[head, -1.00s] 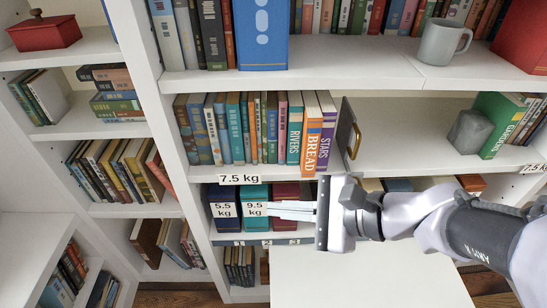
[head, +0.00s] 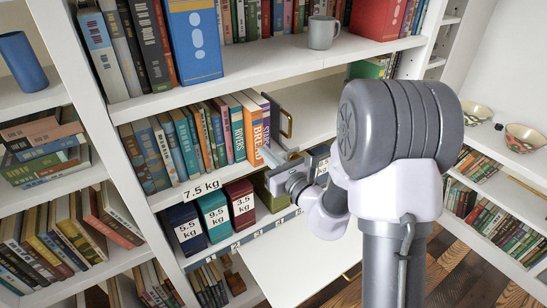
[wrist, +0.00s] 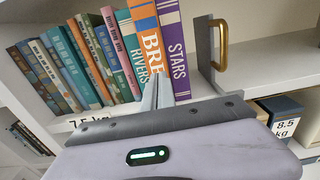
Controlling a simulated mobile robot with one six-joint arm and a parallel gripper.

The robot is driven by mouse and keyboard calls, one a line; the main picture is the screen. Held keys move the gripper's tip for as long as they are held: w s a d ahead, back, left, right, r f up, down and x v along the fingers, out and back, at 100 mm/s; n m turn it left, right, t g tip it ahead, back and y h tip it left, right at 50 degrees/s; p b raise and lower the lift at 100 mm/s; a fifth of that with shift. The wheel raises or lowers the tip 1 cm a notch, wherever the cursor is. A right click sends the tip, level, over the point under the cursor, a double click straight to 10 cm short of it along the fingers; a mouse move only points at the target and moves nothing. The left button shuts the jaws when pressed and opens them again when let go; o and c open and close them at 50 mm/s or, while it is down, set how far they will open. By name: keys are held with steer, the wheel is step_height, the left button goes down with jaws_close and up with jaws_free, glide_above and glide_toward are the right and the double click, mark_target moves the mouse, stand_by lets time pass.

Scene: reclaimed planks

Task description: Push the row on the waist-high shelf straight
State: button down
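The row of upright books (head: 185,145) stands on the middle shelf, with the orange BREAD book (head: 250,125), purple STARS book (head: 266,115) and teal RIVERS book (head: 237,135) at its right end. BREAD sticks out furthest at the front. A dark bookend with a brass handle (head: 287,123) stands right of STARS. My gripper (head: 268,157) is in front of the row's right end, low on the spines. In the wrist view its fingers (wrist: 157,92) are together and empty, before the BREAD spine (wrist: 148,40). They hide its lower part; I cannot tell whether they touch.
Weight-labelled boxes (head: 215,215) stand on the shelf below. A white panel (head: 300,255) juts out under them. The shelf above holds a blue book (head: 194,45), a grey mug (head: 322,33) and a red box (head: 378,18). The shelf right of the bookend has free room.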

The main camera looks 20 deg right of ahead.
mark_target(256, 144)
steer(key=shift+p+x, duration=0.35)
steer(key=shift+x, duration=0.75)
steer(key=shift+w+a, duration=0.15)
steer(key=shift+w, duration=0.1)
steer(key=shift+w+a+p, duration=0.25)
steer(key=shift+w+p, duration=0.05)
steer(key=shift+w, duration=0.6)
steer(key=shift+w+a, duration=0.2)
steer(key=shift+w, duration=0.3)
steer(key=shift+s, duration=0.1)
steer(key=shift+b+v, duration=0.35)
steer(key=shift+v, duration=1.6)
